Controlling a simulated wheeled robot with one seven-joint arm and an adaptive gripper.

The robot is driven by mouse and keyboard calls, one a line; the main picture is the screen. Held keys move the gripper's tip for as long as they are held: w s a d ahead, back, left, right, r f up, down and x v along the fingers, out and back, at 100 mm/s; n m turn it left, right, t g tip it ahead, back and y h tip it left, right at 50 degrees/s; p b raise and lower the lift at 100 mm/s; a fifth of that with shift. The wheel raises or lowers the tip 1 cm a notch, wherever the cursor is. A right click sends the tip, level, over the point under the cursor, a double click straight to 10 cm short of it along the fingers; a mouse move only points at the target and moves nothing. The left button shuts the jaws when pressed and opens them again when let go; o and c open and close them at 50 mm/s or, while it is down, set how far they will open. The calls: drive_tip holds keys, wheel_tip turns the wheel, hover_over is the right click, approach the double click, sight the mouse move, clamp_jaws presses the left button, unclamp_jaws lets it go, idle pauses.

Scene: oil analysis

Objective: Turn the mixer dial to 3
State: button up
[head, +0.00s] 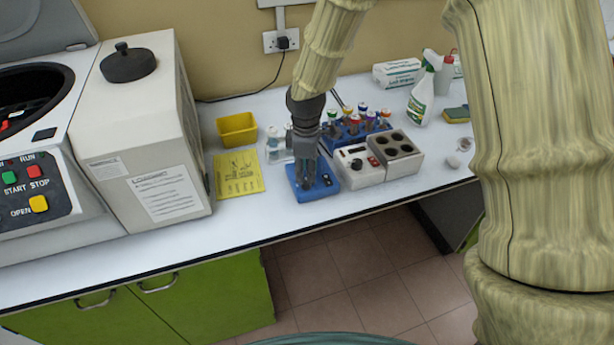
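A small blue device (318,192) lies on the white bench near its front edge, with a dark panel on its right side. It looks like the mixer. My gripper (306,181) points down over its left part, with the fingertips at or just above its top. The gripper hides that part, so I see no dial there and cannot read a setting. The fingers look close together, but I cannot tell whether they are shut on a dial. A white block unit (363,178) with a black knob, a red switch and several round wells stands just right of the blue device.
A blue rack (352,138) of capped tubes stands behind the white block unit. Clear bottles (273,145), a yellow sheet (238,174) and a yellow tray (237,129) are to the left. A spray bottle (422,94) stands at the right. A large white machine (150,140) fills the left.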

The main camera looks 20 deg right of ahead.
sight(306, 184)
drive_tip(key=shift+f+p, duration=0.45)
drive_tip(key=shift+f, duration=1.55)
drive_tip(key=c, duration=0.7)
